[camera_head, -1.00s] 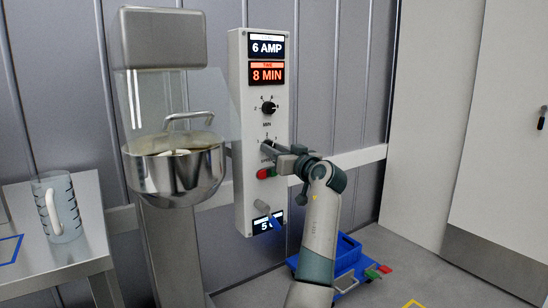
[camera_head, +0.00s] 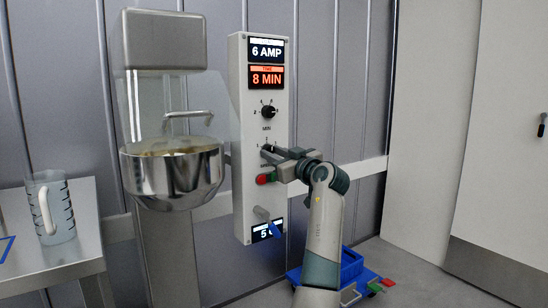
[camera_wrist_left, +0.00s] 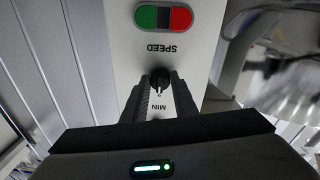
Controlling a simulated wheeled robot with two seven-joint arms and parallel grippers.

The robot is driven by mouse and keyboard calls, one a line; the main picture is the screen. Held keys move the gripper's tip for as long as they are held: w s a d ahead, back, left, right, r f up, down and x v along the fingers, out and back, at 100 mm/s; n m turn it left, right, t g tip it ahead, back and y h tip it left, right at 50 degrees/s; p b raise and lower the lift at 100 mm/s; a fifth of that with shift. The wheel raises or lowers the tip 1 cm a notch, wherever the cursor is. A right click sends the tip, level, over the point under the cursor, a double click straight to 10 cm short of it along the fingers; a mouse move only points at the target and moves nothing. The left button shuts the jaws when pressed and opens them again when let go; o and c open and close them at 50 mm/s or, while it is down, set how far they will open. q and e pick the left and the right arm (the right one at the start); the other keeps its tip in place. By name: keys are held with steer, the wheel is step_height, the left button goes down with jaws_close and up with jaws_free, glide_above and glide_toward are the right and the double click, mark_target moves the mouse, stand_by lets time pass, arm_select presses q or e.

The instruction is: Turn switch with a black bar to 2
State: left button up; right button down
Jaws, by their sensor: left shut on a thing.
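The lower rotary switch (camera_head: 268,148) with its black bar is on the light control panel (camera_head: 240,190), below the MIN knob (camera_head: 268,112). My left gripper (camera_head: 272,154) reaches it from the right and is shut on it. In the left wrist view, upside down, the switch (camera_wrist_left: 159,77) sits between the two fingers of the left gripper (camera_wrist_left: 160,100), beside the SPEED label. A small mark, apparently a 2, shows just below it there. The fingers hide part of the dial, so the bar's exact setting cannot be read. My right gripper is not in view.
Red and green buttons (camera_head: 266,178) sit just below the switch. A mixer with a steel bowl (camera_head: 172,178) stands left of the panel. A measuring jug (camera_head: 60,215) stands on a table at left. A blue cart (camera_head: 350,270) is on the floor.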

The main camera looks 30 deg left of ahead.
arm_select(q)
steer(key=shift+r, duration=0.15)
steer(key=o, duration=1)
steer(key=shift+o, duration=0.2)
steer(key=v, duration=1.7)
steer(key=shift+s+d, duration=0.1)
